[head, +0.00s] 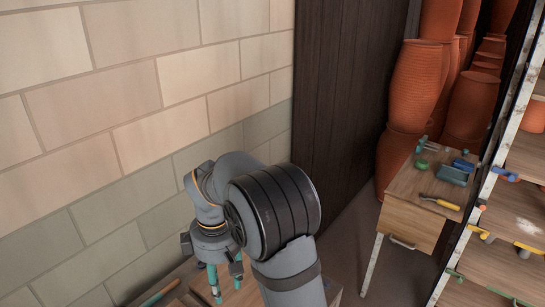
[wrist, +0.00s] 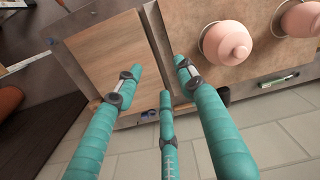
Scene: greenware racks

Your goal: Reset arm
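My gripper (head: 226,283) hangs fingers-down at the lower middle of the head view, in front of the tiled wall. Its teal fingers also show in the wrist view (wrist: 159,76), spread apart with nothing between them. The fingers stand over the edge of a wooden surface (wrist: 105,55). My arm bends at a dark ribbed joint and hides part of what lies below it in the head view.
Two pink pots (wrist: 228,42) (wrist: 299,18) stand right of the fingers in the wrist view. A wooden cabinet (head: 408,225) with tools, a rack (head: 500,262) and stacked orange pots (head: 411,85) are at the right. The floor (head: 352,235) between is clear.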

